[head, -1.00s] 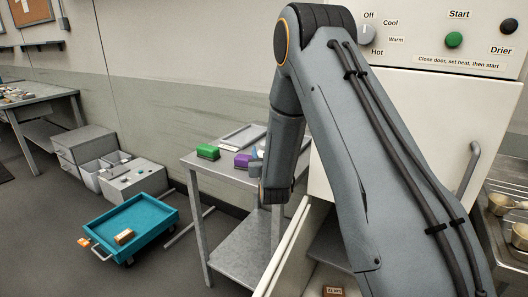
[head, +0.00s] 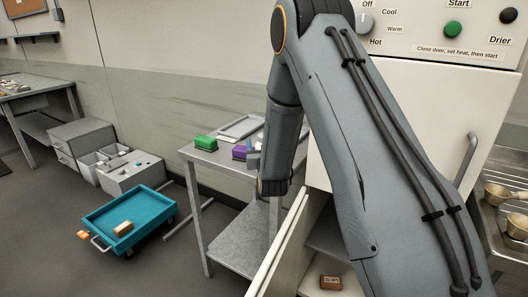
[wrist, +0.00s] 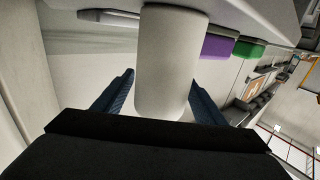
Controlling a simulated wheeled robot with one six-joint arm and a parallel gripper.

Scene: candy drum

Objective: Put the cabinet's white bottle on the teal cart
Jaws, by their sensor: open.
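A plain white cylinder (wrist: 170,65), which looks like the white bottle, fills the middle of the wrist view. My gripper (wrist: 160,95) is open, with one dark blue finger on each side of it and visible gaps. The cylinder's far end reaches the grey surface at the top of that view. In the head view my arm hides the bottle and my fingers. The cabinet's open door (head: 279,243) stands below my wrist.
A grey metal table (head: 205,172) stands between cart and cabinet, bearing a green block (head: 205,142) and a purple block (head: 239,153). A brown box (head: 331,283) sits low inside the cabinet. Grey drawers and bins (head: 130,178) stand behind the cart. Floor left of the cart is clear.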

